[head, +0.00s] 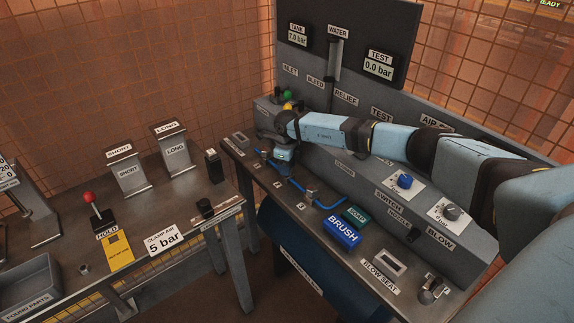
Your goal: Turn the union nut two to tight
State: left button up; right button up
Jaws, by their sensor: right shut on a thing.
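My right arm reaches in from the right across the bench, and its gripper (281,163) points down at the far left end of the bench top. It is shut on a small part at the pipe line, at the place of union nut two. The fingers and wrist hide the nut, so its thread and its turn cannot be seen. A bent blue pipe (298,186) runs along the bench from near the gripper towards the right. A small metal fitting (312,193) sits beside the pipe. My left gripper is not in view.
A green soap block (356,215) and a blue brush block (342,232) lie on the bench right of the pipe. A grey panel with a blue switch knob (404,181) and a blow knob (451,212) runs behind.

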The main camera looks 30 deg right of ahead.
jog(key=m+p, duration=0.1)
jog(key=m, duration=0.4)
jog(key=shift+m, duration=0.3)
dwell(0.4)
jog(key=o, duration=0.9)
jog(key=shift+o, duration=0.2)
notch_tip(320, 180, up, 14)
jog(key=shift+f, duration=0.1)
